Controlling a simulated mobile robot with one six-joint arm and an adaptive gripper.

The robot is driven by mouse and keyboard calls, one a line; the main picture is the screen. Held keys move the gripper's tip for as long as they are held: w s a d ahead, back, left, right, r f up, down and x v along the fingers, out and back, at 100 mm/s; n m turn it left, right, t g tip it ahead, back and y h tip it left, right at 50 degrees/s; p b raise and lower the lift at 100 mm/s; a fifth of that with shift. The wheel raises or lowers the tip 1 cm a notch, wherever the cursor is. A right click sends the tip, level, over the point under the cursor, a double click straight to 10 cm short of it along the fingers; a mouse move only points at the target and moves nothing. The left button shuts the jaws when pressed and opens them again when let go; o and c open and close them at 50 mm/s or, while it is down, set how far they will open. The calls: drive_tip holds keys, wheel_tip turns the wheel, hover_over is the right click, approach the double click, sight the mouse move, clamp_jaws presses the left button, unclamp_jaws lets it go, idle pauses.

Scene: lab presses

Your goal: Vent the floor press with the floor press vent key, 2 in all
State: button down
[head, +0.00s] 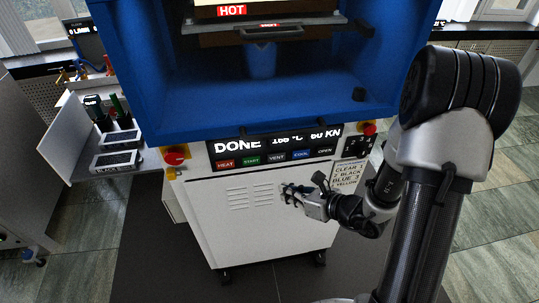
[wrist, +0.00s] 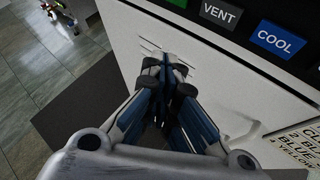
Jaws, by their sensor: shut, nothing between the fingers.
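The floor press (head: 258,215) is a blue and white machine in the middle of the head view. Its display reads DONE, 165 °C and 60 KN. Its row of keys has HEAT, START, VENT, COOL and OPEN. The dark VENT key (head: 277,157) sits between START and COOL; it also shows at the top of the wrist view (wrist: 221,14). My gripper (head: 289,190) is shut and empty, in front of the white panel just below the keys. In the wrist view its closed fingertips (wrist: 178,72) are below and left of the VENT key, apart from it.
Red stop knobs (head: 175,155) stick out beside the key row. A card (head: 349,172) with colour notes hangs right of my gripper. A side bench (head: 85,167) with dark trays stands at left. A HOT sign (head: 231,11) marks the press opening. Tiled floor is clear at right.

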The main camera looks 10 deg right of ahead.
sight(276, 157)
drive_tip(key=shift+d+f, duration=0.1)
drive_tip(key=shift+w, duration=0.1)
drive_tip(key=w+p, duration=0.1)
drive_tip(key=w, duration=0.7)
drive_tip(key=shift+w, duration=0.35)
drive_tip(key=shift+w, duration=0.1)
idle(1.3)
drive_tip(key=shift+w, duration=0.3)
drive_tip(key=shift+w, duration=0.4)
idle(0.8)
drive_tip(key=shift+s, duration=0.8)
drive_tip(key=shift+s+b, duration=0.1)
drive_tip(key=shift+b, duration=0.2)
